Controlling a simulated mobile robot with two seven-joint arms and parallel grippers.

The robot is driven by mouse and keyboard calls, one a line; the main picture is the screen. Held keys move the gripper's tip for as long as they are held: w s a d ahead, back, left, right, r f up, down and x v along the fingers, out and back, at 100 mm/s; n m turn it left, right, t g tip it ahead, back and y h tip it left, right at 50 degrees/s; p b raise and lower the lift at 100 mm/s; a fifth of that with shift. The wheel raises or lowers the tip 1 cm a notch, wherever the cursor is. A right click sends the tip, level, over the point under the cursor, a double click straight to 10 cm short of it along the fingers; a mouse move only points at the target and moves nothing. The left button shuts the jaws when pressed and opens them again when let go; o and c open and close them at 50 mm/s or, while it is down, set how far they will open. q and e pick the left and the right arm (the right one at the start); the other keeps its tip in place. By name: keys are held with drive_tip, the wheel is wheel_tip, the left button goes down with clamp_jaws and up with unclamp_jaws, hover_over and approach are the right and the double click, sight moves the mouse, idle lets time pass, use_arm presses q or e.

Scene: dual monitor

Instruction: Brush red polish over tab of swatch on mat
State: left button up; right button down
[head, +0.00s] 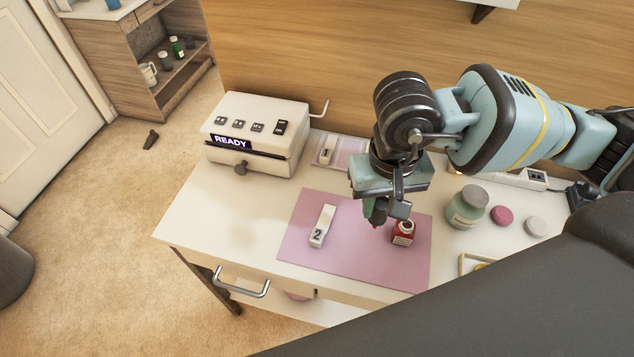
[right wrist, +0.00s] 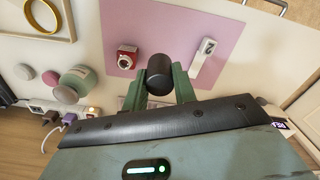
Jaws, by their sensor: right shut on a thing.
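The red polish bottle (head: 403,236) stands open on the pink mat (head: 350,266); it also shows in the right wrist view (right wrist: 126,61). My right gripper (head: 378,209) is shut on the dark brush cap (right wrist: 159,72) above the mat, between swatch and bottle, nearer the bottle. The brush end is mostly hidden; a small reddish spot shows below the fingers in the head view. My left gripper is not in view.
A white box with a READY display (head: 258,132) stands at the back left. A pink tray (head: 350,154) with another swatch lies behind the mat. A green jar (head: 467,207), a pink lid (head: 502,215) and a grey lid (head: 536,226) stand right. The tabletop left of the mat is clear.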

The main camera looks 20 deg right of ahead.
use_arm(q)
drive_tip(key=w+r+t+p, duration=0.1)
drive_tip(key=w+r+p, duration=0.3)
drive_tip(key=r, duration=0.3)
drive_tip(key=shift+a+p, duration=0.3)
drive_tip(key=shift+p, duration=0.45)
use_arm(e)
drive_tip(key=w+a+f+m, duration=0.1)
drive_tip(key=w+a+m, duration=0.2)
drive_tip(key=m, duration=1.1)
drive_tip(key=w+a+f+m, duration=0.1)
drive_tip(key=w+a+m, duration=0.3)
drive_tip(key=m, duration=1.1)
drive_tip(key=shift+w+m, duration=0.3)
drive_tip(key=shift+w, duration=0.15)
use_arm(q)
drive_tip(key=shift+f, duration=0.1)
use_arm(e)
drive_tip(key=shift+a+f, duration=0.1)
drive_tip(key=shift+f, duration=0.15)
wheel_tip(320, 180, down, 5)
drive_tip(key=b, duration=0.3)
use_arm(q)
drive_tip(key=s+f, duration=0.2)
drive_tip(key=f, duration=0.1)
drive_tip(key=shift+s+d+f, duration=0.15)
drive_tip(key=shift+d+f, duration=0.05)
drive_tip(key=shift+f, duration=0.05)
use_arm(e)
drive_tip(key=shift+f, duration=0.1)
